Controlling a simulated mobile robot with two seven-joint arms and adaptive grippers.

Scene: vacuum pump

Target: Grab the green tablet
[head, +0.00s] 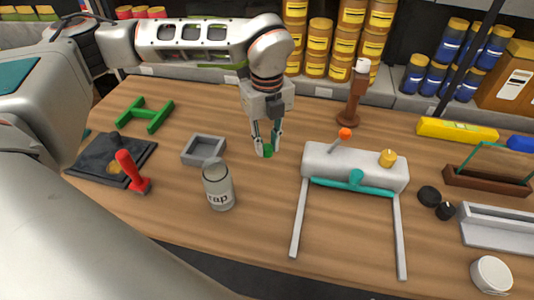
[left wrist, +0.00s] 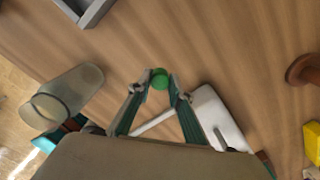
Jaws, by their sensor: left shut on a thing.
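The green tablet (head: 267,152) is a small round green piece near the middle of the wooden table. My left gripper (head: 267,147) reaches down from above and is shut on it, with one finger on each side. In the left wrist view the green tablet (left wrist: 160,80) sits between the two fingertips (left wrist: 160,84). I cannot tell whether it touches the table. My right gripper is not in view.
A grey open tray (head: 204,149) and a labelled jar (head: 218,185) stand to the left. A white pump body (head: 350,165) with two long legs stands close on the right. A brown bottle-like stand (head: 355,95) is behind. Bare table lies in front.

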